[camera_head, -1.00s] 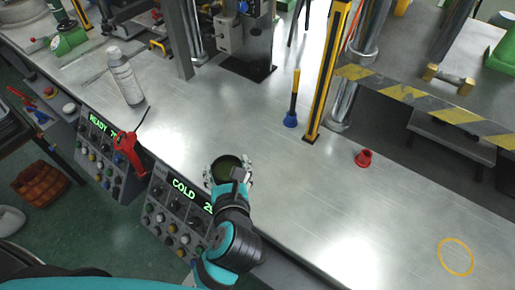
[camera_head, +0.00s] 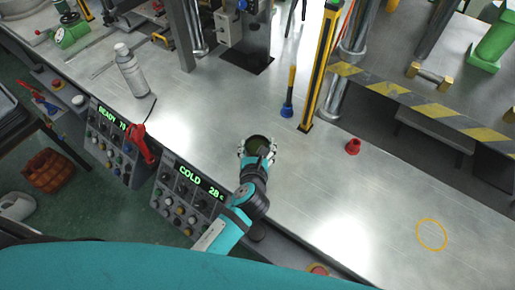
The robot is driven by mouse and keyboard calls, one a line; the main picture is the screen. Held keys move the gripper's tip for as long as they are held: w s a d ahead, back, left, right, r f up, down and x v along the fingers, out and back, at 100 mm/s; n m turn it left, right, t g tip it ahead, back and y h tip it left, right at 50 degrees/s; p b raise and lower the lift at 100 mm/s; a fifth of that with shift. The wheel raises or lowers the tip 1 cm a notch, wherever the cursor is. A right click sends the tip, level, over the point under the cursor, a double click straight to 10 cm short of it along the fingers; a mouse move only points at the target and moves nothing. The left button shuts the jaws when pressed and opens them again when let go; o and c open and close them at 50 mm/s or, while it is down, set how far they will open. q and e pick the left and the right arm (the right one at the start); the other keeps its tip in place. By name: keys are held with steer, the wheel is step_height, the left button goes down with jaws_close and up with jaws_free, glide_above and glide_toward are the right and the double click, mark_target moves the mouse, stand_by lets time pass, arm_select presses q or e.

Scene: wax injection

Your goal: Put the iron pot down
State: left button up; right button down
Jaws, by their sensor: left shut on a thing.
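The iron pot (camera_head: 257,143) is a small dark round vessel with a greenish-brown inside, seen from above near the front edge of the steel bench. My left gripper (camera_head: 258,153) is shut on the pot, with its fingers on either side. Part of the pot is hidden by my gripper and wrist. I cannot tell whether the pot's bottom touches the bench. My right gripper does not show.
The steel bench (camera_head: 330,200) is clear right of the pot, up to a yellow ring (camera_head: 431,234). A red cone-like piece (camera_head: 353,146) and a blue-tipped tool (camera_head: 287,109) stand behind. Control boxes (camera_head: 187,192) line the front.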

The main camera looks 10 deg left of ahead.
arm_select(q)
steer(key=shift+w+f, duration=0.4)
steer(key=shift+f, duration=0.05)
step_height(320, 180, down, 2)
steer(key=shift+s+f, duration=0.1)
steer(key=shift+f, duration=0.4)
steer(key=o, duration=1)
steer(key=shift+c, duration=0.2)
steer(key=o, duration=0.4)
steer(key=shift+c, duration=0.2)
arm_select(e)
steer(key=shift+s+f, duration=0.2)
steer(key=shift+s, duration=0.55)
arm_select(q)
steer(key=shift+r, duration=0.1)
